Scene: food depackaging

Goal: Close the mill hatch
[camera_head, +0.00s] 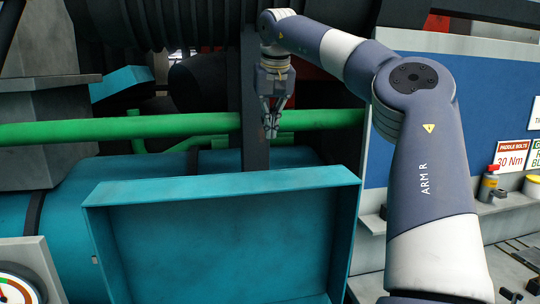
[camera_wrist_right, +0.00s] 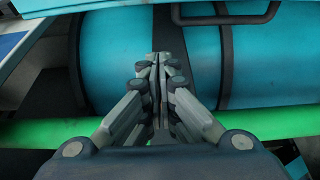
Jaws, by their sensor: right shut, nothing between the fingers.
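A teal, shallow box-shaped panel with a raised rim, which looks like the mill hatch (camera_head: 215,240), stands raised in the lower middle of the head view. Its hollow side faces me. Its lower edge and any hinge are out of the picture. Behind it lies a teal drum (camera_head: 50,208) with dark bands. My right gripper (camera_head: 270,132) points down behind the panel, beyond its top edge and apart from it. The right wrist view shows its fingers (camera_wrist_right: 158,62) together and empty, above the drum. A teal edge (camera_wrist_right: 90,30) crosses the top of that view. My left gripper is not in view.
A green pipe (camera_head: 120,129) runs across behind the panel, close to the right gripper; it also shows in the wrist view (camera_wrist_right: 255,124). A dark upright post (camera_head: 250,90) stands beside the gripper. A shelf with a bottle (camera_head: 488,183) is at right, a gauge (camera_head: 15,290) at lower left.

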